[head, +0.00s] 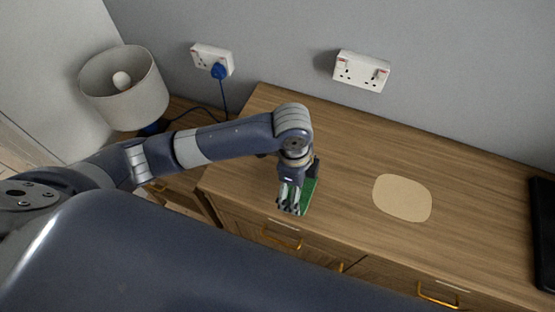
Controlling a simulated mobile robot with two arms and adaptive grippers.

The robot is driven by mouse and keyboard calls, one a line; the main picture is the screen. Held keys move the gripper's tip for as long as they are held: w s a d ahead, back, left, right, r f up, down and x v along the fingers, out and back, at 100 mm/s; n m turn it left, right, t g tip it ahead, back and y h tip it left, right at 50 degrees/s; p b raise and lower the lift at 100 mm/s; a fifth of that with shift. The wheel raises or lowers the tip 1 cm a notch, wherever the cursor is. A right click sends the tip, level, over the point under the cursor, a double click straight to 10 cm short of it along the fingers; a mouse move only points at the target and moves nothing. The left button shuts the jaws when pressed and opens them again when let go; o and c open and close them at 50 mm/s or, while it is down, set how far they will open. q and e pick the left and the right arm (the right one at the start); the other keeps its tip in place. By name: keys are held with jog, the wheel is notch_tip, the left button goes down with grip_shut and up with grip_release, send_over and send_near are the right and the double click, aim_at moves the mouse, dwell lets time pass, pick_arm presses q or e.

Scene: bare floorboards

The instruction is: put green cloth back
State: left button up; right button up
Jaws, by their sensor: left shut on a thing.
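The green cloth (309,195) shows beside and partly behind my left gripper (289,206), near the front left edge of the wooden cabinet top. My left gripper points down and is shut on the cloth. The gripper and wrist hide part of the cloth, and I cannot tell whether it touches the cabinet top. My right gripper is out of the picture.
A beige rounded mat (402,198) lies on the wooden cabinet (345,150) to the right of the cloth. A black object (542,232) stands at the right edge. A lamp (125,88) stands at left. Wall sockets (361,71) are behind. The wood around the mat is clear.

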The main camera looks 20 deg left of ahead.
pick_arm(q)
jog(key=w+a, duration=0.2)
jog(key=w+a+p, duration=0.1)
jog(key=w+a, duration=0.3)
jog(key=shift+a+f, duration=0.1)
jog(key=shift+f, duration=0.25)
jog(key=shift+w+a, duration=0.25)
jog(key=shift+w, duration=0.1)
jog(key=shift+w+a+f+p, duration=0.1)
jog(key=shift+f+p, duration=0.1)
jog(key=shift+p, duration=0.1)
notch_tip(320, 180, down, 3)
jog(key=shift+f+p, duration=0.15)
jog(key=shift+p, duration=0.3)
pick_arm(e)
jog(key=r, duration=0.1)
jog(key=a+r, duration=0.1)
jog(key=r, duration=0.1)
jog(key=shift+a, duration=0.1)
pick_arm(q)
jog(key=shift+f, duration=0.1)
jog(key=shift+f, duration=0.1)
jog(key=o, duration=0.8)
jog(key=shift+o, duration=0.2)
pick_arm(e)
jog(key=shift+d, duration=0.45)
